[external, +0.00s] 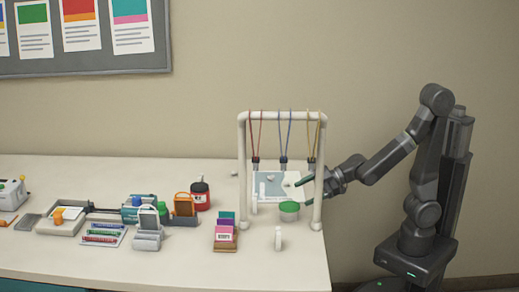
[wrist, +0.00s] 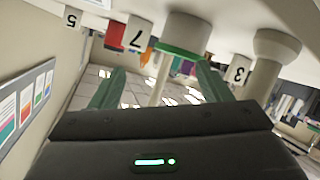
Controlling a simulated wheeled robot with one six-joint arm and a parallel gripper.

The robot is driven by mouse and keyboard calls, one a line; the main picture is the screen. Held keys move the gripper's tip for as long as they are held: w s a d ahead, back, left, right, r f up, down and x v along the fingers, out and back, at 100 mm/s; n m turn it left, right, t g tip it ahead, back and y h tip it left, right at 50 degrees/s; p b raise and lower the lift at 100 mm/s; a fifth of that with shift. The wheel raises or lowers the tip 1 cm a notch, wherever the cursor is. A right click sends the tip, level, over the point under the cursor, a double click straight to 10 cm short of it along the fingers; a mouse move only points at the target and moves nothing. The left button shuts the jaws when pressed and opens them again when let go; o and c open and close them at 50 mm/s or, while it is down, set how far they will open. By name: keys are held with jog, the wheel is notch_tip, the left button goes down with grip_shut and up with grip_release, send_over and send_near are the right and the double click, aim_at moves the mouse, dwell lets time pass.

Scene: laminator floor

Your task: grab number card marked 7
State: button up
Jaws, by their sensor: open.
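The number card marked 7 (wrist: 138,35) is a small white card with a black 7. It shows tilted at the top of the wrist view, left of a white cylinder with a green rim. My gripper (wrist: 160,70) is open, its two green fingers apart with no card between them. The card lies above the left fingertip in that picture; I cannot judge the gap. In the external view my gripper (external: 306,191) is at the right side of the white hanging frame. I cannot make out the 7 there.
Cards marked 5 (wrist: 72,18) and 3 (wrist: 237,71) flank the 7. The green-rimmed white cylinder (wrist: 185,35) is close to my fingers. The white frame (external: 241,150) carries coloured lanyards. A card box (external: 225,242) and a red container (external: 200,197) stand to its left.

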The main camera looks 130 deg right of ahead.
jog(key=w+d+r+m+g+y+p, duration=0.2)
jog(key=w+d+r+m+g+p, duration=0.25)
jog(key=w+d+p, duration=0.45)
jog(key=m+g+y+p, duration=0.35)
jog(key=g+p, duration=0.25)
jog(key=p, duration=0.6)
send_near(255, 196)
jog(key=f, duration=0.4)
jog(key=w+d+f, duration=0.1)
jog(key=f, duration=0.2)
jog(key=shift+f+p, duration=0.15)
jog(key=shift+p, duration=0.2)
jog(key=shift+w+f+p, duration=0.2)
jog(key=shift+f+p, duration=0.6)
jog(key=shift+f, duration=1.8)
jog(key=c, duration=1.1)
jog(key=shift+o, duration=0.2)
jog(key=shift+r, duration=0.15)
